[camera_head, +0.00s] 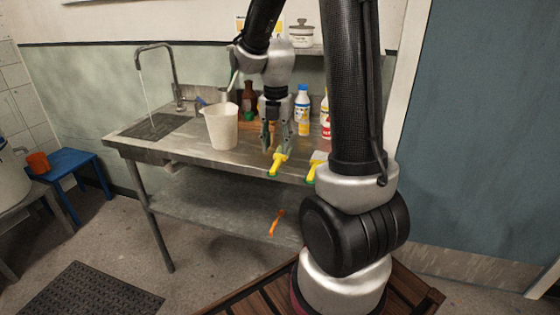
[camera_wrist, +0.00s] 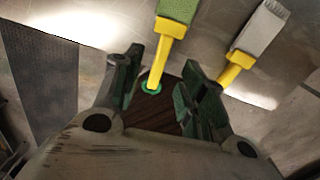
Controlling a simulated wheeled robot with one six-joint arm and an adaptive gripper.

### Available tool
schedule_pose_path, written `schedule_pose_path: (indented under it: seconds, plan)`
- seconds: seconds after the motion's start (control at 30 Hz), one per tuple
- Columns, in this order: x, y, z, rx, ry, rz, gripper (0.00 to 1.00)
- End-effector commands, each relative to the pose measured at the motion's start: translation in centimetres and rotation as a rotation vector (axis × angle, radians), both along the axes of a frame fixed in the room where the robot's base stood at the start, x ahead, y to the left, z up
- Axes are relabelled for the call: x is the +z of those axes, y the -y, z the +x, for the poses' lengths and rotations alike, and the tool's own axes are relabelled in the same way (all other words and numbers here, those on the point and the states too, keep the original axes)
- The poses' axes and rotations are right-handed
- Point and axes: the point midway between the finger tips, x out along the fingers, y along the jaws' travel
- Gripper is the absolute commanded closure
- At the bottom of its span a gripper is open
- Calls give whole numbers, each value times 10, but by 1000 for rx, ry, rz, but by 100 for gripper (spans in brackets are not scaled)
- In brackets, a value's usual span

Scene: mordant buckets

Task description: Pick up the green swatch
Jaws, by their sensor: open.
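The green swatch (camera_wrist: 180,8) is a flat green piece on a yellow handle with a green ring at its end. It lies at the front of the steel counter; its head is cut off by the top of the wrist view. In the head view its yellow handle (camera_head: 279,162) shows at the counter's front edge, with the green part mostly hidden by my gripper. My gripper (camera_head: 276,150) is open. In the wrist view its fingers (camera_wrist: 164,92) stand either side of the handle's ringed end, with gaps on both sides.
A pale grey swatch (camera_wrist: 262,28) with a similar yellow handle lies close to the right. A white bucket (camera_head: 221,127) stands left on the counter (camera_head: 185,150). A brown bottle (camera_head: 248,98) and a blue-capped bottle (camera_head: 302,108) stand behind. A sink (camera_head: 152,128) has its tap running.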

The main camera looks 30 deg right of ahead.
Motion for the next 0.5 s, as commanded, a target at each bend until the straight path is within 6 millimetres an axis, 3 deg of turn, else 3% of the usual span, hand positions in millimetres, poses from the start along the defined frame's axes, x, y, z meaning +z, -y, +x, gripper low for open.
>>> schedule_pose_path:
  seconds: [0.3, 0.5]
  plan:
    - [-47, 2, -1, -3, -3, 1, 59]
    - [-57, 2, 0, -3, -1, 1, 59]
